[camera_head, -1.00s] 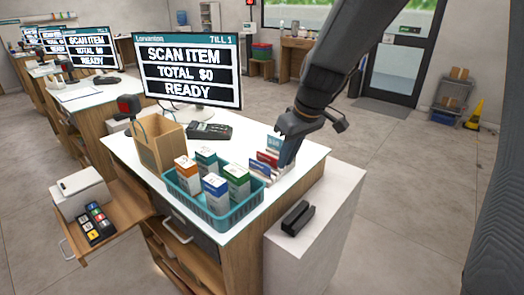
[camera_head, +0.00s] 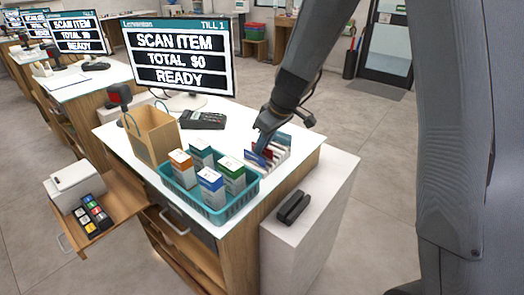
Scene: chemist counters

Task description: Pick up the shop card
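Several upright cards, blue, red and teal, stand in a white rack (camera_head: 279,162) at the right end of the counter. A blue card (camera_head: 256,160) is at the front, and a teal-topped card (camera_head: 284,138) is at the back. I cannot tell which one is the shop card. My gripper (camera_head: 264,150) points down at the cards, its tips among or just above them. Its fingers are small and partly merge with the cards, so I cannot tell whether they are open, shut or touching a card.
A teal basket (camera_head: 216,217) of boxes stands left of the rack, with a paper bag (camera_head: 150,135) and card terminal (camera_head: 203,120) behind. A black card reader (camera_head: 294,207) sits on the lower white ledge. The till screen (camera_head: 182,58) rises behind.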

